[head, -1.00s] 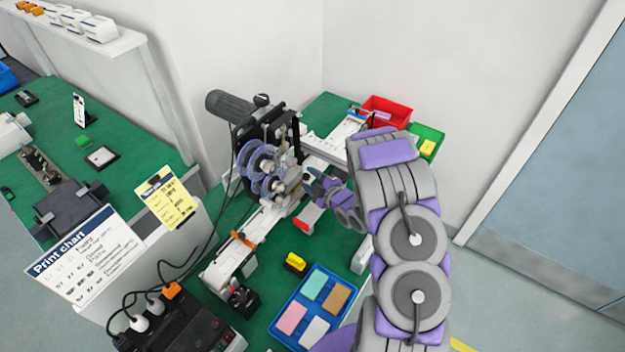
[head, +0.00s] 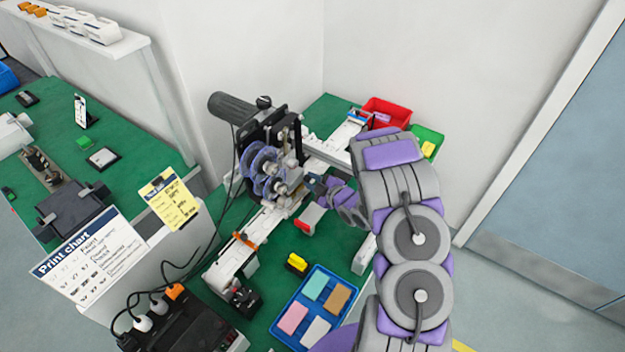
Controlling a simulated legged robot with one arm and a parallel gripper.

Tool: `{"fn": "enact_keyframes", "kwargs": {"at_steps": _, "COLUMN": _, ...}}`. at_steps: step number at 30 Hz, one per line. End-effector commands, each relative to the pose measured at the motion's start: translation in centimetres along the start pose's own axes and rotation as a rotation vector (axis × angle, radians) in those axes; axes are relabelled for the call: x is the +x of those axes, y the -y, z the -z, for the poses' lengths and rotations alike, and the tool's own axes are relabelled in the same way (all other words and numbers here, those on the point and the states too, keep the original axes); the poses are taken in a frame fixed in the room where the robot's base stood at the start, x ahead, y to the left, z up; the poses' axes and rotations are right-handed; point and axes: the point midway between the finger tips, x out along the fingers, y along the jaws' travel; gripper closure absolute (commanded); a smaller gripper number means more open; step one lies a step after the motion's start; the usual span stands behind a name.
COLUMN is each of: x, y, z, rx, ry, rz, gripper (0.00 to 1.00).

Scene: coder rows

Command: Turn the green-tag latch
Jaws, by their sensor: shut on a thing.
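The coder machine (head: 268,165) stands on the green bench, with a grey motor, a dark plate and clear purple-blue reels on its front. My gripper (head: 309,184) is at the right side of the machine, close to the reels and just above the white conveyor rail. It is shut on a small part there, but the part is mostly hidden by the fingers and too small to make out. I cannot make out a green tag on it. My grey and purple arm comes in from the lower right and covers part of the bench.
A blue tray (head: 314,308) with coloured cards lies in front of the machine. A yellow-and-black block (head: 297,263) sits beside it. Red (head: 388,108) and green (head: 426,140) bins stand behind. A black power box (head: 180,325) with cables is at the lower left.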

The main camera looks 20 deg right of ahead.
Motion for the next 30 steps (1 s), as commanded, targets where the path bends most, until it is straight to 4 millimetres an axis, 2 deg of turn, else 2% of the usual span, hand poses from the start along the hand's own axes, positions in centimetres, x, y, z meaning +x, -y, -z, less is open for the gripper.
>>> {"fn": "enact_keyframes", "kwargs": {"at_steps": 10, "x": -0.09, "y": -0.42, "z": 0.23, "rx": 0.257, "ry": -0.003, "rz": 0.106, "gripper": 1.0}}
{"fn": "enact_keyframes", "kwargs": {"at_steps": 30, "x": 0.02, "y": -0.25, "z": 0.13, "rx": 0.252, "ry": -0.004, "rz": 0.104, "gripper": 1.0}}
